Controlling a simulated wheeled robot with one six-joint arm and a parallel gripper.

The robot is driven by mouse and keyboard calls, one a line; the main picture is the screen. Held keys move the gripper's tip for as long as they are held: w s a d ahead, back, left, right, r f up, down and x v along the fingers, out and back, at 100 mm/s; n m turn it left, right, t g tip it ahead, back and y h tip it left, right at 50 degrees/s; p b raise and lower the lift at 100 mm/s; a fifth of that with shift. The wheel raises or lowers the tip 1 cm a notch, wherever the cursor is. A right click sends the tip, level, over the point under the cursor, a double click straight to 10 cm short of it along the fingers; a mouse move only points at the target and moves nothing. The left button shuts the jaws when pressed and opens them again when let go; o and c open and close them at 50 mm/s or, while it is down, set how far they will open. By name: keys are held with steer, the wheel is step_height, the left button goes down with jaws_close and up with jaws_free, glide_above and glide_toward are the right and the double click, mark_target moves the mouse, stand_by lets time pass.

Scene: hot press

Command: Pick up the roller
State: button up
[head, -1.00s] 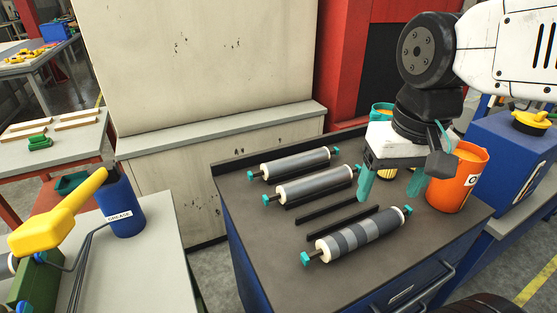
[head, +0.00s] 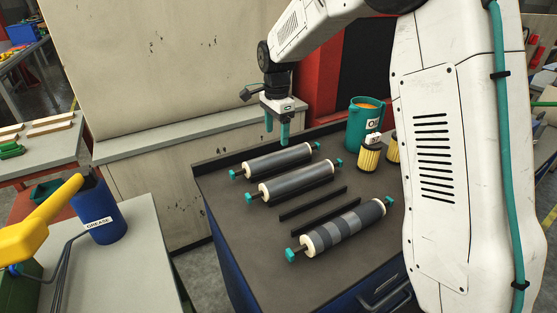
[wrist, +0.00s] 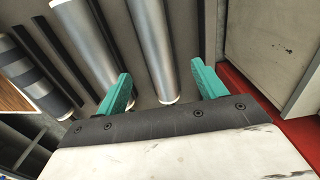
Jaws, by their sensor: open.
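Three rollers with white end collars lie side by side on the dark tabletop. The far plain grey roller (head: 277,161) is nearest my gripper, the middle plain grey roller (head: 297,182) lies in front of it, and the striped roller (head: 343,228) is nearest the camera. My gripper (head: 277,132) is open and empty, teal fingers down, above the far roller. In the wrist view, one plain grey roller (wrist: 157,45) shows between the spread fingers (wrist: 162,88), apart from both. Another plain roller (wrist: 90,40) and the striped roller (wrist: 38,70) lie to its left. Teal roller ends show in the head view.
Black rails (head: 313,204) lie between the middle and striped rollers. A teal oil container (head: 364,125) and yellow filters (head: 370,157) stand at the back right. A blue grease can (head: 98,212) stands on the left table. My white arm hides the table's right side.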

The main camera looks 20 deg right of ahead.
mark_target(278, 153)
step_height(278, 153, down, 8)
steer(key=shift+s+d+r, duration=0.15)
steer(key=shift+r, duration=0.15)
jaws_close()
